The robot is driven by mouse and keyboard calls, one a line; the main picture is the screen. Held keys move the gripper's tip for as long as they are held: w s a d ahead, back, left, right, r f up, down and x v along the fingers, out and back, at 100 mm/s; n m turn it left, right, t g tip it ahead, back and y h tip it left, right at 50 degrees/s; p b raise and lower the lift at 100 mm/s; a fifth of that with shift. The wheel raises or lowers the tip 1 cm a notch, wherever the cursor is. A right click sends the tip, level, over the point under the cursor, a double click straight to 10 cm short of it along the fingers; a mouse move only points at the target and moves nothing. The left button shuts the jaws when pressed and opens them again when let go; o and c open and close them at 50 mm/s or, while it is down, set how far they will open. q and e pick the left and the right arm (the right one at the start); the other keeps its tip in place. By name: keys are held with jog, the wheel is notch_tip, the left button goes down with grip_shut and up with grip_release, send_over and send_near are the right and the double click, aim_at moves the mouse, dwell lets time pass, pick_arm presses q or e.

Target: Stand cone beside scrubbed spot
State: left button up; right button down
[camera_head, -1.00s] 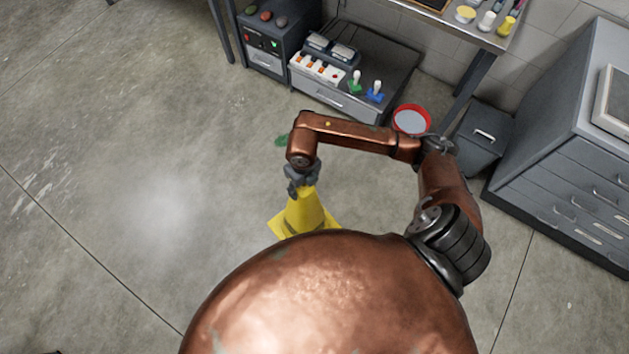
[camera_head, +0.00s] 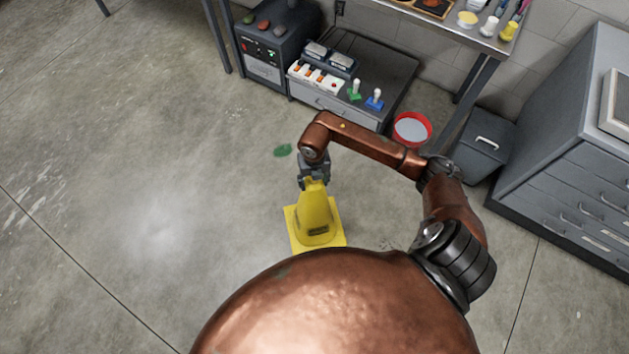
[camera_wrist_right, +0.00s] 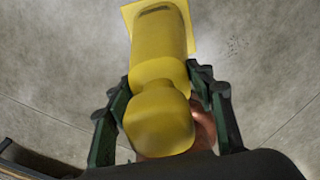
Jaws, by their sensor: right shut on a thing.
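A yellow cone (camera_head: 315,215) with a square base is in front of my body in the head view. My right gripper (camera_head: 314,180) is shut on its top from above. In the right wrist view the cone (camera_wrist_right: 160,65) runs away between the two dark green fingers of the gripper (camera_wrist_right: 160,105), its base at the far end. I cannot tell whether the base touches the floor. A pale, whitish spot (camera_head: 158,228) shows on the concrete floor to the left of the cone. My left gripper is not in view.
A green patch (camera_head: 283,150) lies on the floor beyond the cone. A red bucket (camera_head: 411,129), a grey bin (camera_head: 478,150) and a low drawer unit (camera_head: 345,112) stand at the back. A grey drawer cabinet (camera_head: 570,165) stands at the right. The floor at left is clear.

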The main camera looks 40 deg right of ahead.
jog(key=w+d+f, duration=0.1)
jog(key=f+b, duration=0.1)
jog(key=f, duration=0.1)
jog(key=w+d+f, duration=0.1)
jog(key=shift+w+d+f+b, duration=0.3)
jog(key=shift+w+f+b, duration=0.05)
jog(key=shift+f, duration=0.05)
jog(key=shift+w+d+f, duration=0.35)
jog(key=shift+f, duration=0.15)
notch_tip(320, 180, down, 3)
jog(key=shift+r+b, duration=0.2)
jog(key=shift+b, duration=0.6)
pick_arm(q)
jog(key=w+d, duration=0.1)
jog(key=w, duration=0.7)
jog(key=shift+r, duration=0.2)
pick_arm(e)
jog(key=shift+f, duration=0.25)
jog(key=c, duration=0.9)
grip_release()
jog(key=shift+s, duration=0.1)
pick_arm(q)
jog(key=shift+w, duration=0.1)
